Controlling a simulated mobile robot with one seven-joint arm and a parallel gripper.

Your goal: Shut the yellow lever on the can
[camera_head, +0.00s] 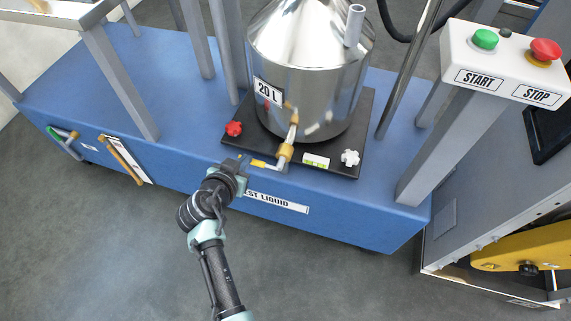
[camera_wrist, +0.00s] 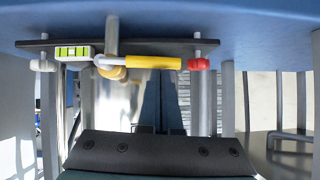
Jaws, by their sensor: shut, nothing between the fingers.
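The shiny metal can (camera_head: 310,75), labelled 20 L, stands on a black plate (camera_head: 345,155) on the blue base. A brass valve (camera_head: 285,152) with a pipe sticks out low on its front. The yellow lever (camera_head: 259,163) points left from the valve, sideways to the outlet. In the wrist view, which looks upside down, the yellow lever (camera_wrist: 150,63) lies level across the upper middle. The dark gripper body (camera_wrist: 160,153) fills the bottom of the wrist view.
A red knob (camera_head: 234,128) and a white knob (camera_head: 350,157) sit at the plate's corners, with a green level (camera_head: 316,160) between valve and white knob. Grey posts (camera_head: 120,80) rise from the blue base (camera_head: 190,115). A START/STOP box (camera_head: 505,65) stands right. Floor in front is clear.

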